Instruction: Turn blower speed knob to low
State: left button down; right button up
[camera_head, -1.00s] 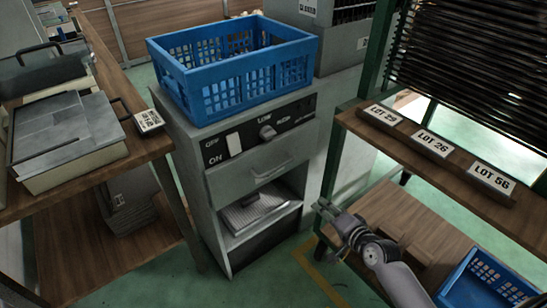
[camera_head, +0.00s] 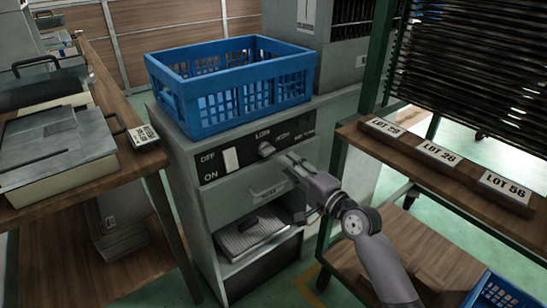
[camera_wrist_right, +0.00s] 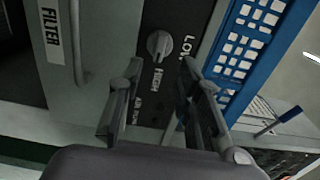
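The speed knob (camera_head: 266,149) is a small grey knob on the black control panel (camera_head: 210,176) of a grey cabinet. LOW is printed above it and HIGH to its right. In the right wrist view the knob (camera_wrist_right: 159,44) has a raised grip whose lower end points roughly toward HIGH; I cannot tell its exact setting. My right gripper (camera_head: 291,166) is just to the right of and below the knob in the head view. In the right wrist view its fingers (camera_wrist_right: 162,68) are spread apart with nothing between the tips, apart from the knob. My left gripper is not in view.
A white ON/OFF switch (camera_head: 231,158) is left of the knob. A blue crate (camera_head: 205,108) stands on the cabinet above. A drawer handle (camera_head: 268,191) and open shelf lie below. Wooden shelving with LOT labels (camera_head: 437,153) is at the right, a wooden bench (camera_head: 60,207) at the left.

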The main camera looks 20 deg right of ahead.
aim_at(270, 153)
jog(key=b+x, duration=0.1)
jog(key=x, duration=0.6)
jog(key=shift+w+a, duration=0.1)
jog(key=shift+w, duration=0.05)
jog(key=shift+c, duration=0.4)
jog(key=shift+f, duration=0.1)
grip_shut()
